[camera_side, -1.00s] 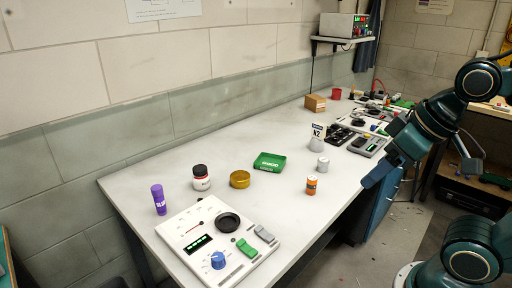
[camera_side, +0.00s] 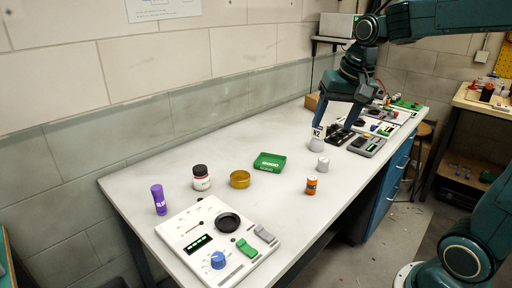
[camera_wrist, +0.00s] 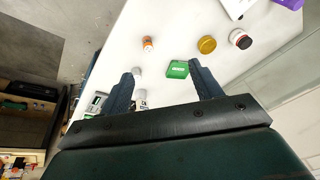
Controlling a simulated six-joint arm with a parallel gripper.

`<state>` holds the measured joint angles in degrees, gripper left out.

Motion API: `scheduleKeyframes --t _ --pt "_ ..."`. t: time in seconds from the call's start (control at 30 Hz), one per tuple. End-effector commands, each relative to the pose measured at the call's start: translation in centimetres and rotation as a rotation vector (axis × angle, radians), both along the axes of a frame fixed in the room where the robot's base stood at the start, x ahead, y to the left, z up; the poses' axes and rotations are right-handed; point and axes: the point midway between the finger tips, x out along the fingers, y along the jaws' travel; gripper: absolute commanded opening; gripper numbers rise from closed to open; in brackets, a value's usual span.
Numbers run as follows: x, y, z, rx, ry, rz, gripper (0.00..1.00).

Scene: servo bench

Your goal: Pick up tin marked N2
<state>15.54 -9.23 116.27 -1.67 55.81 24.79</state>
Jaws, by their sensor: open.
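The tin marked N2 (camera_side: 316,144) stands upright on the bench, grey-white with a dark "N2" label. Part of it also shows in the wrist view (camera_wrist: 142,94), close to the left finger. My gripper (camera_side: 335,122) points down at the tin's upper right in the side view, with one finger overlapping the tin's top. The wrist view shows the gripper (camera_wrist: 164,68) with its fingers wide apart and nothing held between them. Whether a finger touches the tin cannot be told.
A small grey-white tin (camera_side: 323,163), an orange jar (camera_side: 311,186) and a green tray (camera_side: 270,162) stand nearby. Dark and grey devices (camera_side: 367,146) lie behind to the right. A yellow dish (camera_side: 240,179) and a white jar (camera_side: 201,178) are farther left.

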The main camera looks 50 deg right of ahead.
Motion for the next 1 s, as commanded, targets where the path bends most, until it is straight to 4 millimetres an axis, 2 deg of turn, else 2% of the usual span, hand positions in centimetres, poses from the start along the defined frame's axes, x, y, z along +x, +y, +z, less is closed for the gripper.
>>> scheduleKeyframes --t 0.2,0.5,0.8,1.0 --pt "3.9 -4.2 -1.5 0.051 0.047 -0.189 0.64" --pt "8.2 -10.6 -4.9 0.116 0.105 -0.446 0.64" --pt "10.8 -17.5 -9.9 0.176 0.159 -0.703 0.64" --pt "11.5 -21.0 -12.8 0.204 0.184 -0.831 0.64"
